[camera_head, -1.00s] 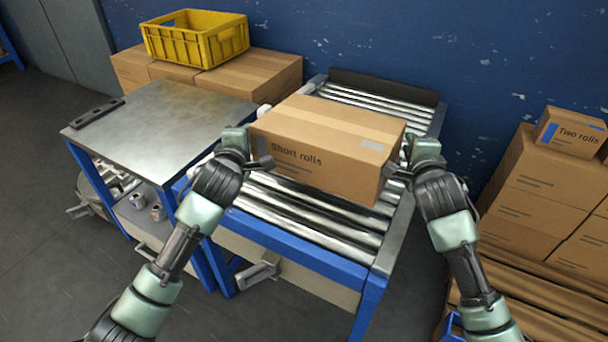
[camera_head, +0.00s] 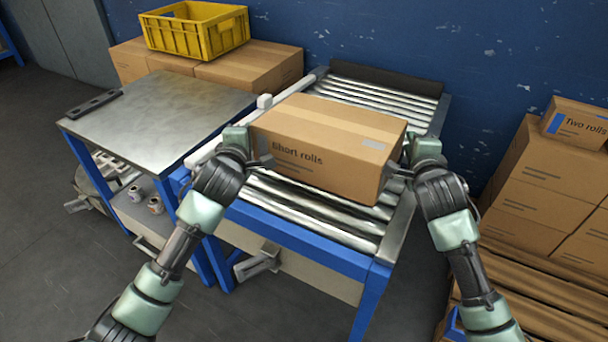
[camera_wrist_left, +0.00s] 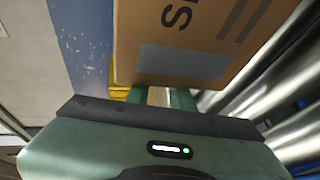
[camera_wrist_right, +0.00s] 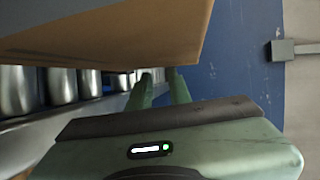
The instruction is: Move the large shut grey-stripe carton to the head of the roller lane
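The large shut carton (camera_head: 325,150), marked "Short rolls", is level over the middle of the roller lane (camera_head: 300,215). I cannot tell whether its underside touches the rollers. Its grey stripe (camera_wrist_left: 185,62) shows in the left wrist view. My left gripper (camera_head: 262,160) is at the carton's left side, my right gripper (camera_head: 396,170) at its right side, so the carton sits between my two hands. In the wrist views the left fingers (camera_wrist_left: 160,97) and right fingers (camera_wrist_right: 160,85) stand apart, with nothing seen between them; the left tips are hidden by the carton.
A metal-topped table (camera_head: 160,115) stands left of the lane, with a white bar (camera_head: 230,135) along the lane's left side. A yellow crate (camera_head: 195,32) sits on cartons behind. Stacked cartons (camera_head: 540,185) stand to the right. Rollers are bare before and behind the carton.

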